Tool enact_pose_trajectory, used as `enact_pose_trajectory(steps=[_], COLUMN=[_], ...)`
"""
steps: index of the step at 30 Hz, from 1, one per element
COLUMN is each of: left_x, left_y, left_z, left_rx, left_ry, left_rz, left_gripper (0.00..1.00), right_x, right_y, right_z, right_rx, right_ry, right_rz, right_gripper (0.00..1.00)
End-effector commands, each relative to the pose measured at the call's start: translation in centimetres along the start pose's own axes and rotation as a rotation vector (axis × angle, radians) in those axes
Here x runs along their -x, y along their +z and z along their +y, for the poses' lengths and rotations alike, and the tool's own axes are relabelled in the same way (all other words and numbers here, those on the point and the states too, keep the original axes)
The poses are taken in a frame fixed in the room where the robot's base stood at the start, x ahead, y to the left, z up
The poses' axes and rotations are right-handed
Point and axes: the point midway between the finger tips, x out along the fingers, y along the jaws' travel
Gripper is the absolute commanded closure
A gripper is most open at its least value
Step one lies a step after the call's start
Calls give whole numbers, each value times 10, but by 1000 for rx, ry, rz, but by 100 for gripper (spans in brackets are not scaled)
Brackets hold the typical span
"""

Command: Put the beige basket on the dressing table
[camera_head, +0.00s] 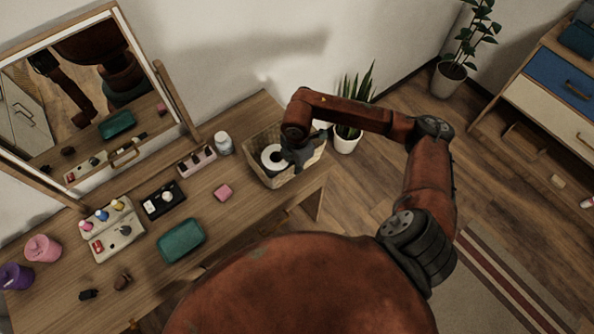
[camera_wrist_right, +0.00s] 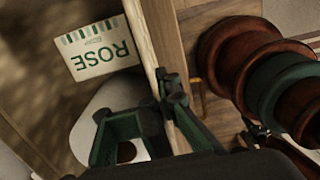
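The beige woven basket (camera_head: 281,179) is at the right end of the wooden dressing table (camera_head: 228,243) in the head view; I cannot tell whether its base touches the top. A white roll with a dark centre (camera_head: 271,156) is inside it. My right gripper (camera_head: 298,153) reaches down at the basket's right part. A box marked ROSE (camera_wrist_right: 98,48) and the white roll (camera_wrist_right: 88,125) show inside the basket. My left gripper is not in view.
On the table are a white jar (camera_head: 223,143), pink block (camera_head: 222,193), teal case (camera_head: 181,240), black tray (camera_head: 163,201), cosmetics tray (camera_head: 112,228) and pink and purple cups. A mirror (camera_head: 92,90) stands behind. A potted plant (camera_head: 345,138) stands beside the table's right end.

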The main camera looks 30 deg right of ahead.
Motion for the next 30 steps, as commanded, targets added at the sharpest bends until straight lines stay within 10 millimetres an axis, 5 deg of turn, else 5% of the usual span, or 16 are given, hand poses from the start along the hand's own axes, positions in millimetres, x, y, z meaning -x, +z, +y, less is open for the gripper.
enact_pose_trajectory(steps=[3,14,30], left_x=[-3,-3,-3], left_y=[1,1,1], left_z=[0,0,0], left_rx=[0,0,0], left_ry=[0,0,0], left_rz=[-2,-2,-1], left_gripper=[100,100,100], right_x=[-18,-21,-22], right_y=[-1,-1,-1], right_z=[-1,-1,-2], right_rx=[1,1,1], right_ry=[-2,0,-3], right_rz=[1,1,0], right_gripper=[100,100,64])
